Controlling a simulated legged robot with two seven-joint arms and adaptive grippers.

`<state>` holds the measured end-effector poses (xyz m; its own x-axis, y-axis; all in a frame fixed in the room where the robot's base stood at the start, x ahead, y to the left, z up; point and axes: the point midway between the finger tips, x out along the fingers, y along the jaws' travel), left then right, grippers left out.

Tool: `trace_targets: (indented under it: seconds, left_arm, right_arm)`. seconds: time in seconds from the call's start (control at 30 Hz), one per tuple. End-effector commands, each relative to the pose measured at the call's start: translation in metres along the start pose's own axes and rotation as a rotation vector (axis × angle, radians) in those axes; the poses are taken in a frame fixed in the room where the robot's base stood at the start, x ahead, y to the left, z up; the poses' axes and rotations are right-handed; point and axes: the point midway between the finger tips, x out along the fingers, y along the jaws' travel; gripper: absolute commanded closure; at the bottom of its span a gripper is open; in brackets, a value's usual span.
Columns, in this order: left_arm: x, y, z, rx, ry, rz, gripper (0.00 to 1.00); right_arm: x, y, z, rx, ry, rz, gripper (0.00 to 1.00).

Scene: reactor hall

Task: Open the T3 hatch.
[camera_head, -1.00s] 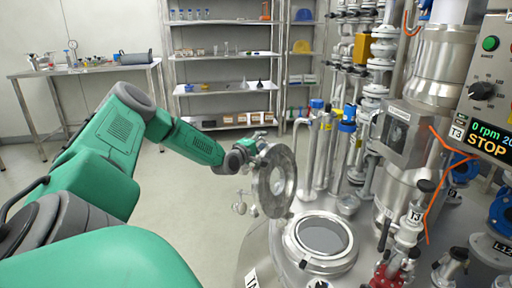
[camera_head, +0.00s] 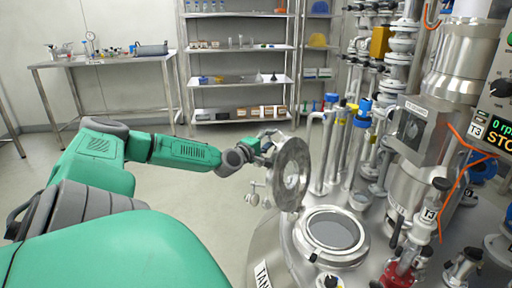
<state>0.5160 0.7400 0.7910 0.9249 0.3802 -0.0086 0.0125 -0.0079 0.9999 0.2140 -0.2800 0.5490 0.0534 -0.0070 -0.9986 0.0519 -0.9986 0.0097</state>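The hatch lid (camera_head: 292,174), a round steel disc, stands tilted up on edge at the left rim of the round hatch opening (camera_head: 334,231) on the steel tank top. The opening is uncovered and shows a grey inside. My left gripper (camera_head: 264,150) is at the far side of the lid's upper left edge, partly hidden behind it. I cannot tell whether its fingers are closed on the lid. My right gripper is not in view.
Pipes and valves (camera_head: 350,140) crowd behind the opening. A control panel (camera_head: 492,110) reading STOP is at the right. Shelves (camera_head: 240,85) and a steel table (camera_head: 103,60) stand at the back. The floor at left is clear.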

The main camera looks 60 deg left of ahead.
Motion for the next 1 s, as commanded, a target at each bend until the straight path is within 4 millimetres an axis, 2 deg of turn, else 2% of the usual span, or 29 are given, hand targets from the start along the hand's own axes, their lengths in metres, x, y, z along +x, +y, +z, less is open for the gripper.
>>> trace_targets:
  seconds: [0.3,0.6,1.0]
  left_arm:
    - [-0.019,0.003,0.0,0.008,0.001,0.0,0.68]
    - [-0.058,-0.002,-0.003,0.0,0.003,-0.004,0.68]
    - [-0.066,0.0,-0.002,0.005,0.002,-0.003,0.68]
  right_arm:
    - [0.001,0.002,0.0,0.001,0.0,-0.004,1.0]
    - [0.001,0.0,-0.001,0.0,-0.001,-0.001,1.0]
    - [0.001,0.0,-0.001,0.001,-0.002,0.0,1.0]
